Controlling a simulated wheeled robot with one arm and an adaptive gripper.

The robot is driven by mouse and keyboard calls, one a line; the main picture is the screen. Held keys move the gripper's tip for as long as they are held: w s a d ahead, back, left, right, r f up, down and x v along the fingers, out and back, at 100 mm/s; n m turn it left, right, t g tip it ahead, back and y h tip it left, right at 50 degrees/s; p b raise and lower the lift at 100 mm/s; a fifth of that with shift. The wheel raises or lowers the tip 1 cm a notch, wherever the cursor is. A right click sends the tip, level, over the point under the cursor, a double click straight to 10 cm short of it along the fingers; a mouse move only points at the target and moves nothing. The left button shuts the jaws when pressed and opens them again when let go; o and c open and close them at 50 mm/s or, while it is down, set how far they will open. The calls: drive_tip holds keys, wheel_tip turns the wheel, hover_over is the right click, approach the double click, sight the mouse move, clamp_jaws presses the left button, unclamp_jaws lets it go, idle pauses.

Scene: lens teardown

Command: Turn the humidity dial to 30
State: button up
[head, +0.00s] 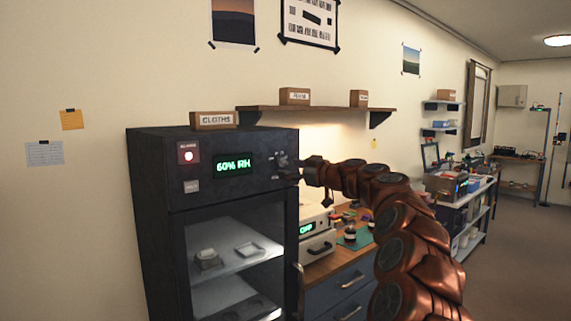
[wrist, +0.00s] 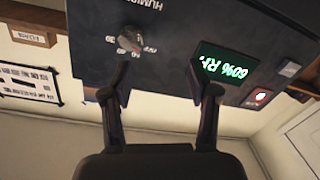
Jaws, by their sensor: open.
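The humidity dial (head: 283,160) is a small knob at the right of the black cabinet's top panel. My gripper (head: 304,172) is just right of the dial in the head view. In the wrist view my gripper (wrist: 168,82) is open and empty, with the dial beyond its left finger, not between the fingers.
The panel also has a lit red alarm light (head: 188,155) and a grey button (head: 191,186). A CLOTHS box (head: 214,121) sits on top of the cabinet (head: 150,230). A wall shelf (head: 320,109) and a workbench (head: 352,262) stand to the right.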

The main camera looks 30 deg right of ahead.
sight(285, 163)
drive_tip(key=shift+t+h, duration=0.4)
drive_tip(key=shift+h, duration=0.2)
drive_tip(key=shift+w+d+r+p, duration=0.1)
drive_tip(key=shift+w+d+p, duration=0.2)
drive_tip(key=shift+w+p, duration=0.7)
drive_tip(key=shift+w+d+r+p, duration=0.1)
drive_tip(key=shift+w+d+p, duration=0.25)
drive_tip(key=shift+w, duration=1.25)
drive_tip(key=shift+w+d+r+p, duration=0.1)
drive_tip(key=shift+w+d+p, duration=0.15)
drive_tip(key=shift+w+p, duration=0.8)
drive_tip(key=shift+w+b, duration=0.25)
drive_tip(key=shift+b, duration=0.1)
clamp_jaws()
drive_tip(key=shift+f, duration=0.1)
